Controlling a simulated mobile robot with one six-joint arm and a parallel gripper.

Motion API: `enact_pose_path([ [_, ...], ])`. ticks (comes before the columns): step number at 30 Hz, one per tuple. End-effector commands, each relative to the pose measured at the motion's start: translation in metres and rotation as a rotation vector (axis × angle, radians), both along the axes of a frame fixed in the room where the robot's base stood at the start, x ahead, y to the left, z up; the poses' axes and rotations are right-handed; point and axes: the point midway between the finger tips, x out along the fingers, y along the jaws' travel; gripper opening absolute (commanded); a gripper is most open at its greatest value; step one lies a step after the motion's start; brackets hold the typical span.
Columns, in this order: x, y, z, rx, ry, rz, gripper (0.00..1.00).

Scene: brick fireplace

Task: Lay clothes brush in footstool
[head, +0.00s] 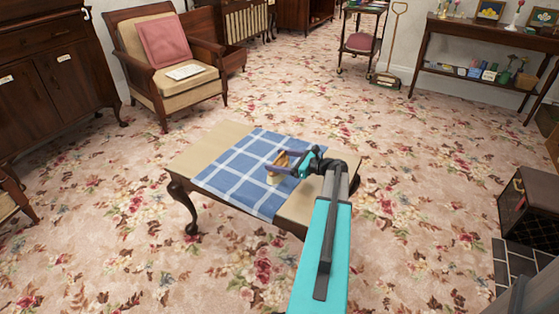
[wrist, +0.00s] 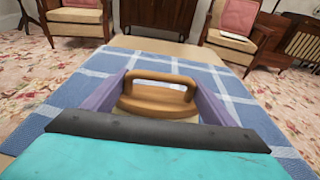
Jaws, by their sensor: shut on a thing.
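A wooden clothes brush with an arched handle and pale underside (wrist: 155,104) is between the two purple fingers of my gripper (wrist: 162,98). In the head view, the brush (head: 273,179) and my gripper (head: 285,163) are over the blue checked cloth (head: 243,176). My gripper is shut on the brush, which looks roughly level. I cannot tell whether its underside touches the cloth. The cloth lies across a low, beige-topped piece with dark curved legs (head: 205,150), which may be the footstool; no other footstool is clear.
A wooden armchair with a pink cushion (head: 165,41) stands behind at left, near a dark cabinet (head: 62,75). A side table (head: 487,49) with small items is at back right. A dark box (head: 527,205) stands at right. Floral carpet around the low piece is largely clear.

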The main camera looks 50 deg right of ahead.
Motion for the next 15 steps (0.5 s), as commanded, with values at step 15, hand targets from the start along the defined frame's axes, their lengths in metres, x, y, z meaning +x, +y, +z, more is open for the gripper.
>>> enact_pose_path([
  [15,-0.001,0.0,-0.015,-0.001,0.01,-0.002,0.5],
])
